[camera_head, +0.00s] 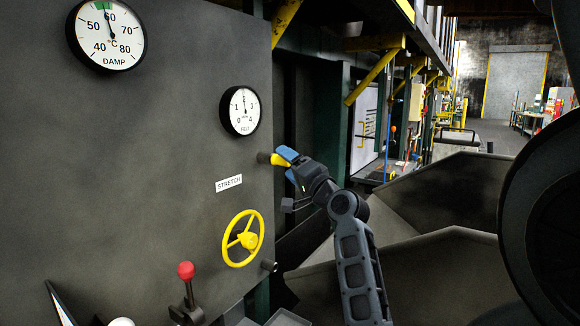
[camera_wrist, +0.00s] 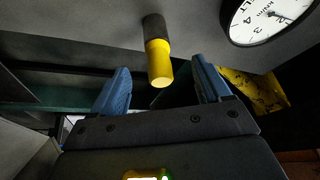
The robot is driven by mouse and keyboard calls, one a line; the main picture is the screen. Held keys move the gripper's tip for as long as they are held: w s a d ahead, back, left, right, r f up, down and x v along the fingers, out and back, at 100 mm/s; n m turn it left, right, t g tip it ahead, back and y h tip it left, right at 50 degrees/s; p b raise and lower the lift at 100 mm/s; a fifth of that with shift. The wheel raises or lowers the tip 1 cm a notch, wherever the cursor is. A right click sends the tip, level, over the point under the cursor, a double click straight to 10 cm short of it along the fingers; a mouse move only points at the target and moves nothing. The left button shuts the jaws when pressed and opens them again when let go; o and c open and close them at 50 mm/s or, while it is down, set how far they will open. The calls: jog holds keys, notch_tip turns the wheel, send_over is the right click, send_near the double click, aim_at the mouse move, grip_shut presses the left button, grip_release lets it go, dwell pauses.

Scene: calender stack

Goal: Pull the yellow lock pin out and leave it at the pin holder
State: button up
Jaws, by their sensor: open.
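The yellow lock pin (camera_head: 277,160) sticks out of the grey panel's right edge, above and right of the STRETCH label. In the wrist view the pin (camera_wrist: 159,64) has a yellow end and a dark collar at the panel. My gripper (camera_head: 288,163) is at the pin in the head view, its blue fingers hiding part of it. In the wrist view my gripper (camera_wrist: 162,85) is open, with one blue finger on each side of the pin and a gap on both sides. I cannot make out the pin holder for certain.
A yellow handwheel (camera_head: 242,239) sits on the panel below the pin, and a red-knobbed lever (camera_head: 187,285) stands lower left. The FELT gauge (camera_head: 240,111) is just above. Grey sloped metal sheets (camera_head: 440,196) lie to the right.

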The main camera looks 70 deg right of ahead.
jog(key=shift+s, duration=0.1)
jog(key=s+a+b, duration=0.1)
jog(key=s+a, duration=0.1)
jog(key=s, duration=0.4)
jog(key=shift+s, duration=0.25)
dwell(0.5)
dwell(0.5)
jog(key=w+a+f+n+g+y, duration=0.1)
jog(key=w+a+f+n+y, duration=0.3)
jog(key=a+f, duration=1.25)
jog(key=s+a+f+n+y, duration=0.2)
jog(key=a+f+n, duration=0.35)
jog(key=a, duration=0.85)
jog(key=s+a+n+y, duration=0.6)
jog(key=s+a+n, duration=0.4)
jog(key=s+a, duration=0.6)
jog(key=shift+a+f+g+y, duration=0.3)
jog(key=shift+a+f+y, duration=0.1)
jog(key=shift+a, duration=0.2)
